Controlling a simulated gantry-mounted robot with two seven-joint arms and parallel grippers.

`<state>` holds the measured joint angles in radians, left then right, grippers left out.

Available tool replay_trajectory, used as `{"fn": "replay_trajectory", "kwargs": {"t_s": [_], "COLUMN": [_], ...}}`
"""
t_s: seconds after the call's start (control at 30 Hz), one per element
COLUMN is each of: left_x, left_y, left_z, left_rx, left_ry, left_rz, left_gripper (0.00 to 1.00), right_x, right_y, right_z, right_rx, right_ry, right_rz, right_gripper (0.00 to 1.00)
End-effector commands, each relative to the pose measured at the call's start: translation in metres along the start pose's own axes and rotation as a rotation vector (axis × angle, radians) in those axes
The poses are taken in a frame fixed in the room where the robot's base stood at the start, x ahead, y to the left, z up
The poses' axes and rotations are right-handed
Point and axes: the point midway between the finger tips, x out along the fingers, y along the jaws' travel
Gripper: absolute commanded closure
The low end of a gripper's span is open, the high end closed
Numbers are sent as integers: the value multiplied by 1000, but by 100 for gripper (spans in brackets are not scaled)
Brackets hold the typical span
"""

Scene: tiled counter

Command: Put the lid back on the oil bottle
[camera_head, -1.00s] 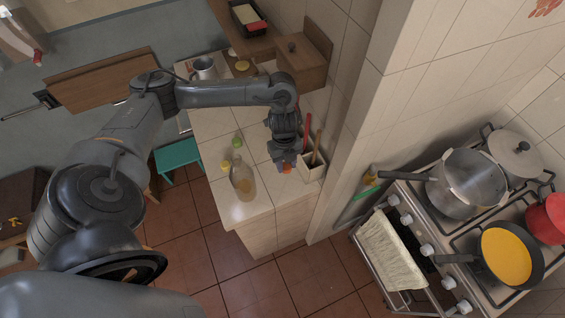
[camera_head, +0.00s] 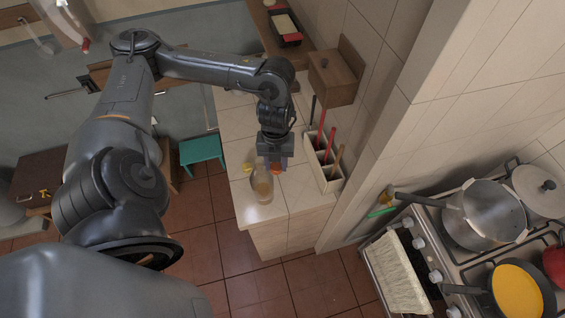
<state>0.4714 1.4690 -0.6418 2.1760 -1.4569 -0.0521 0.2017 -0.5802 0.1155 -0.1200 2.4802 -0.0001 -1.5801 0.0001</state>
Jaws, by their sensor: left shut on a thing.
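The oil bottle (camera_head: 262,186) is clear with some yellowish oil. It stands upright near the front edge of the tiled counter (camera_head: 297,190). My left gripper (camera_head: 274,158) points down just behind and to the right of the bottle's neck, close to it in the picture. I cannot tell whether they touch. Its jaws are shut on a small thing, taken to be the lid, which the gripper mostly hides. Small orange (camera_head: 277,169) and purple-blue patches show under the gripper; I cannot tell what they belong to. My right gripper is out of view.
A white divided holder (camera_head: 326,176) with red, dark and wooden handles stands right of the gripper, near the wall. A small yellow item (camera_head: 247,167) lies left of the bottle. A wooden box (camera_head: 331,79) is behind. The stove with a steel pot (camera_head: 487,214) is at right.

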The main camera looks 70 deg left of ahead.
Motion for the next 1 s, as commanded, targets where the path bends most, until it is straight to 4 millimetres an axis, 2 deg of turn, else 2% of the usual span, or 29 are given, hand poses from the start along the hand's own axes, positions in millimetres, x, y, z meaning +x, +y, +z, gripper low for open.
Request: {"fn": "replay_trajectory", "kwargs": {"t_s": [0.23, 0.7, 1.0], "left_x": [-6, -41, -49], "left_y": [11, 49, 57], "left_z": [0, 18, 27], "left_rx": [12, 18, 9], "left_ry": [0, -6, 0], "left_rz": [6, 4, 0], "left_gripper": [91, 91, 91], "right_x": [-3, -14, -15], "right_y": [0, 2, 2], "right_z": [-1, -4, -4], "right_rx": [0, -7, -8], "right_ry": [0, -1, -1], "right_rz": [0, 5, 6], "right_gripper": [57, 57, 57]}}
